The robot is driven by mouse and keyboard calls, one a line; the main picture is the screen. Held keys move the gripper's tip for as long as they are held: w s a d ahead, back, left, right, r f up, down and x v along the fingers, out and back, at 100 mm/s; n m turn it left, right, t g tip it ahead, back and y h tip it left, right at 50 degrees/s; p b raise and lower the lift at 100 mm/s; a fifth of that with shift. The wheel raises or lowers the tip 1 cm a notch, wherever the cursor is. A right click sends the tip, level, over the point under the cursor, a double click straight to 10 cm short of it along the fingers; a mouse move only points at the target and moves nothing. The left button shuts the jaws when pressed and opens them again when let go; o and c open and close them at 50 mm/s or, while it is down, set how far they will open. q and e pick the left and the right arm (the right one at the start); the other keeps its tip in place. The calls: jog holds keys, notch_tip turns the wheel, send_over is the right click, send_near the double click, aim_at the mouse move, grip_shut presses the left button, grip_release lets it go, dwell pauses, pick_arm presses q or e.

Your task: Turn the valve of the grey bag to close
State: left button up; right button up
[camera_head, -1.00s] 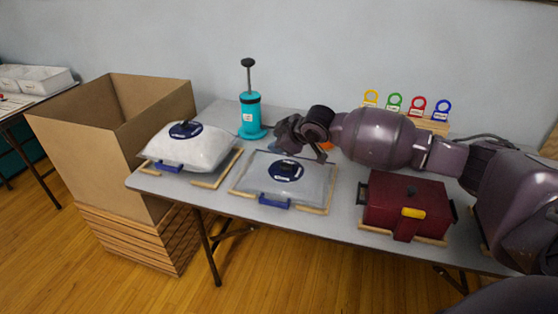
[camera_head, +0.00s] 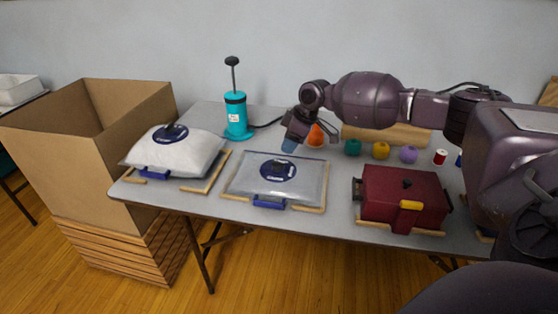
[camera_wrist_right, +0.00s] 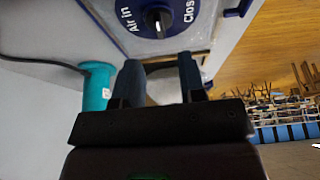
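The grey bag (camera_head: 305,181) lies flat in a wooden frame in the middle of the table, with a blue clip on its front edge. Its round dark-blue valve (camera_head: 279,170) faces up. In the right wrist view the valve knob (camera_wrist_right: 158,20) sits between the words "Air in" and a partly cut-off "Clos"; its exact setting is hard to tell. My right gripper (camera_head: 290,144) is above the table behind the bag, apart from the valve. In the wrist view the right gripper (camera_wrist_right: 158,78) has its fingers spread and nothing between them. My left gripper is not in view.
A white puffed bag (camera_head: 178,150) lies at left, beside a large cardboard box (camera_head: 60,150). A teal pump (camera_head: 236,115) stands behind. A dark red box (camera_head: 402,195) is at right. Several coloured yarn balls, including a purple one (camera_head: 408,154), lie beneath my right arm.

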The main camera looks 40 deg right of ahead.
aim_at(279, 162)
jog(key=b+x, duration=0.1)
jog(key=x, duration=0.6)
jog(key=shift+f, duration=0.1)
grip_shut()
